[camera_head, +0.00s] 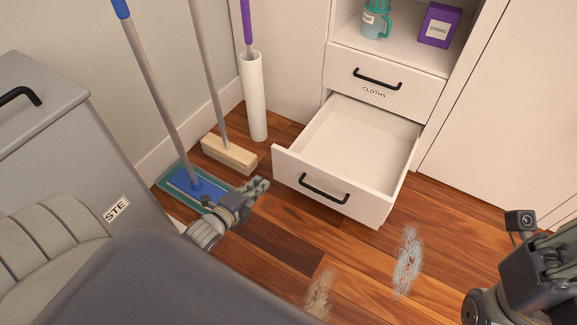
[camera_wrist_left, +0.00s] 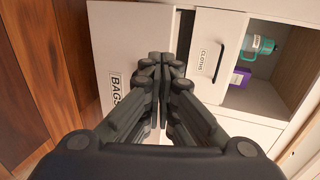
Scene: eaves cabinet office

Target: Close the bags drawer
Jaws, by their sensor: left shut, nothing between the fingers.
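The bags drawer (camera_head: 340,150) is the lower drawer of the white cabinet. It stands well pulled out, looks empty, and has a black bar handle (camera_head: 325,188) on its front. Its "BAGS" label (camera_wrist_left: 115,87) shows on the white front in the left wrist view, where my fingers hide the handle. My left gripper (camera_head: 264,185) is shut and empty, just left of the drawer front in the head view; its fingertips (camera_wrist_left: 160,62) overlap the front in the wrist view. I cannot tell whether they touch it. My right gripper (camera_head: 540,270) is at the lower right, its fingers unclear.
The cloths drawer (camera_head: 385,82) above is closed. A teal bottle (camera_head: 376,20) and a purple box (camera_head: 440,25) stand on the shelf. A flat blue mop (camera_head: 195,187), a broom (camera_head: 229,154) and a white tube (camera_head: 254,95) stand left. A grey cabinet (camera_head: 60,130) is nearer left. Dusty patches (camera_head: 408,262) mark the floor.

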